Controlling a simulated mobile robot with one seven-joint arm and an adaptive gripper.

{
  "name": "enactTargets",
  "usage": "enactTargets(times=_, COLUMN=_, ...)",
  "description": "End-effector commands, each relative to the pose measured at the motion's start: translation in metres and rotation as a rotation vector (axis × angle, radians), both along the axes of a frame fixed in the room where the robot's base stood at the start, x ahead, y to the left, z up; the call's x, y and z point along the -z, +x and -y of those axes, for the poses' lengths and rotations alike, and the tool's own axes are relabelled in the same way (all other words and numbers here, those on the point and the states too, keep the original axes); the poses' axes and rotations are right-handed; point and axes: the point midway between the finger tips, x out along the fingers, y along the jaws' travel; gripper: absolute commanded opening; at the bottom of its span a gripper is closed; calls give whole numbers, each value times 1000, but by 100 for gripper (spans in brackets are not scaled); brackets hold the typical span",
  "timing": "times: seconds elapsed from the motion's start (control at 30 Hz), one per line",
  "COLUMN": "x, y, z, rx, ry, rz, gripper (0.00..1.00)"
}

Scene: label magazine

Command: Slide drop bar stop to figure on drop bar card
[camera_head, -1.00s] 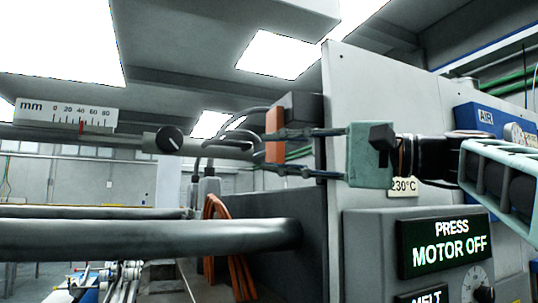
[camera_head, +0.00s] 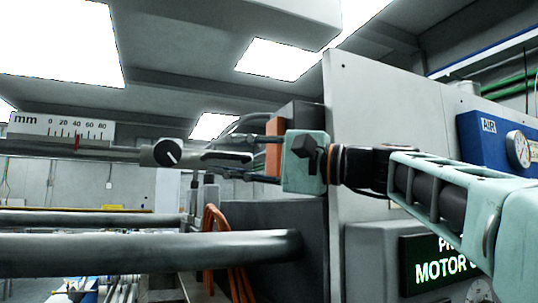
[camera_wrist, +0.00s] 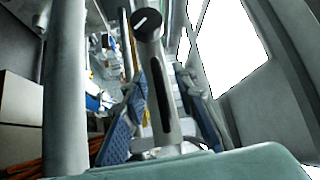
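The drop bar stop is a grey sleeve with a black knob (camera_head: 167,153) and a slotted grey arm (camera_head: 225,157) reaching right; its knob also shows at the top of the wrist view (camera_wrist: 148,24). It sits on a thin horizontal bar (camera_head: 120,152). Above the bar is a white mm scale (camera_head: 62,127) with a red mark near 40. My gripper (camera_head: 235,156) is open, its fingers reaching left beside the arm. In the wrist view, its blue-padded fingers (camera_wrist: 165,105) stand apart on either side of the arm. I see no figure on a drop bar card.
Two thick horizontal bars (camera_head: 130,253) run below. A dark block (camera_head: 262,225) with orange cables (camera_head: 215,225) and an orange block (camera_head: 273,148) lie near my gripper. A grey panel (camera_head: 375,120) stands behind my arm, with a lit sign (camera_head: 440,262) and an AIR gauge (camera_head: 518,149).

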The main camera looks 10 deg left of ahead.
Motion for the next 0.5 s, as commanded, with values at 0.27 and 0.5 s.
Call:
enactTargets(times=0.27, x=0, y=0, z=0, rx=0, ry=0, rz=0, gripper=16)
enactTargets(times=0.5, x=0, y=0, z=0, rx=0, ry=0, rz=0, gripper=0)
